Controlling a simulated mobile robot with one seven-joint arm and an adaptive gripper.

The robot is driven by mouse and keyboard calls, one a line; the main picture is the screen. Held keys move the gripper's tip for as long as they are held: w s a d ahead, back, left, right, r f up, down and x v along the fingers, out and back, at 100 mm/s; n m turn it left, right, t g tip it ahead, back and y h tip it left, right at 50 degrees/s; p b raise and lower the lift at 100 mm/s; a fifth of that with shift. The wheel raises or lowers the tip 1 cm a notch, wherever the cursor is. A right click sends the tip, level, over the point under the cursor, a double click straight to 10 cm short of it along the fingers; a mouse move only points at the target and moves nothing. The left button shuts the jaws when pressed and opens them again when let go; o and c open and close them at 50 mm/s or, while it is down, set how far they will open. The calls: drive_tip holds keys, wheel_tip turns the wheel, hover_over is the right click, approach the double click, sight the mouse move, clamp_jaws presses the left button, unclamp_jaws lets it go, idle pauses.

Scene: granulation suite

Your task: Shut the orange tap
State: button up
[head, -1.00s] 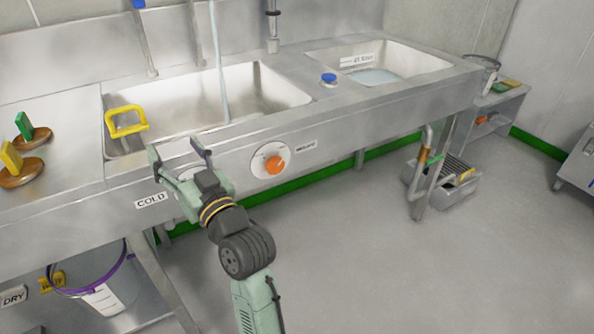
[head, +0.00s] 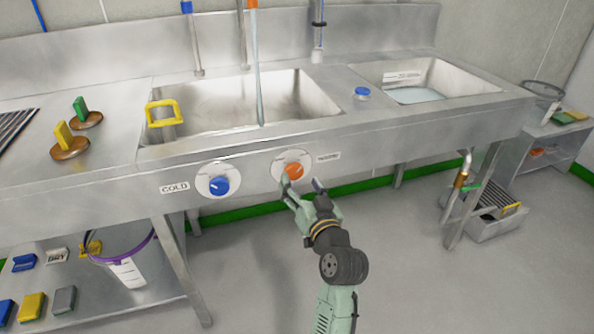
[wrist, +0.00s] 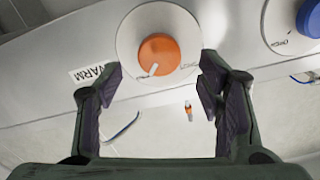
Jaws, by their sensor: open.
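The orange tap (head: 293,171) is a round knob on a white dial on the sink's front panel, under the large basin. It also shows in the wrist view (wrist: 159,54), with a white pointer line towards its lower left. A stream of water (head: 259,85) runs into the large basin. My gripper (head: 303,184) is open and empty, just in front of and below the orange tap. In the wrist view the knob lies beyond and between the fingertips (wrist: 160,78), with no contact visible.
A blue tap (head: 219,186) labelled COLD sits left of the orange one. A yellow-handled item (head: 164,112) hangs at the large basin's left edge. A bucket with a purple rim (head: 122,262) stands below left. The floor in front is clear.

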sight(295, 173)
drive_tip(key=shift+p+x, duration=0.5)
drive_tip(key=shift+x, duration=1.8)
drive_tip(key=c, duration=1.1)
drive_tip(key=shift+c, duration=0.2)
